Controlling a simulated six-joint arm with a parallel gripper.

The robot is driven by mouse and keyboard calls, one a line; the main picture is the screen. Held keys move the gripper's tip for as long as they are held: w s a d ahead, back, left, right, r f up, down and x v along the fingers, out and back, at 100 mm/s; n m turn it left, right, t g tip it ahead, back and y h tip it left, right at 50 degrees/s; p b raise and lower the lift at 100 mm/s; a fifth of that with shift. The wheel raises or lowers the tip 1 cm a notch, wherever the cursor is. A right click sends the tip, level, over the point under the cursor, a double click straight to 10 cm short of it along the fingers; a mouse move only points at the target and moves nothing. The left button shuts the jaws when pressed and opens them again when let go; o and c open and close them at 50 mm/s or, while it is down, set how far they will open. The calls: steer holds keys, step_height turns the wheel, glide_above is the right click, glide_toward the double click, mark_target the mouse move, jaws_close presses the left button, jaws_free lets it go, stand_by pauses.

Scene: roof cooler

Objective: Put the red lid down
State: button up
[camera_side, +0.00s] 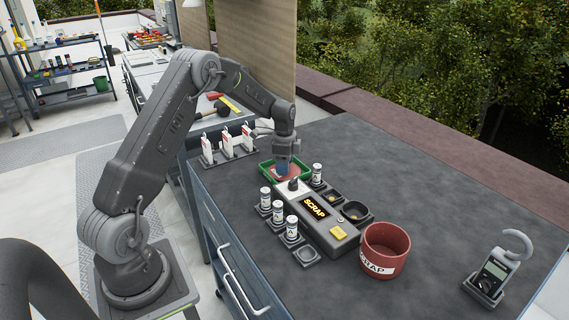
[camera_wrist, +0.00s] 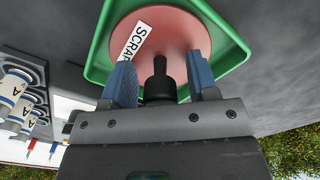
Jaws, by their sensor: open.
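The red lid (camera_wrist: 190,32) is a round disc with a white label reading SCRAP in part and a black knob (camera_wrist: 159,80). It lies in the green tray (camera_wrist: 96,55), which also shows in the side view (camera_side: 266,178). In the wrist view my gripper (camera_wrist: 160,82) is open, its blue fingers standing on either side of the knob, apart from it. In the side view my gripper (camera_side: 283,165) is over the tray and hides part of the lid (camera_side: 292,172).
An open red bin (camera_side: 385,250) labelled SCRAP stands to the right. A dark box with a lit SCRAP display (camera_side: 315,207) is between, with small canisters (camera_side: 278,212) in holders around it. A meter (camera_side: 490,275) stands at the far right.

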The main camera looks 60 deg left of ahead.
steer(key=shift+r, duration=0.15)
step_height(320, 180, up, 12)
steer(key=shift+f, duration=0.15)
steer(key=s+d+r+n+t, duration=0.2)
steer(key=s+d+r, duration=0.4)
steer(key=d, duration=0.2)
steer(key=s+d+r+n+t, duration=0.1)
steer(key=s+d+r+n, duration=0.1)
steer(key=s+d+r, duration=0.45)
steer(key=s+d+f+n+t, duration=0.1)
steer(key=s+d+n, duration=0.4)
steer(key=s+d, duration=0.6)
steer(key=s+t, duration=0.1)
steer(key=s, duration=0.2)
steer(key=shift+s+f+t, duration=0.3)
steer(key=shift+s+f, duration=0.05)
steer(key=shift+f, duration=0.05)
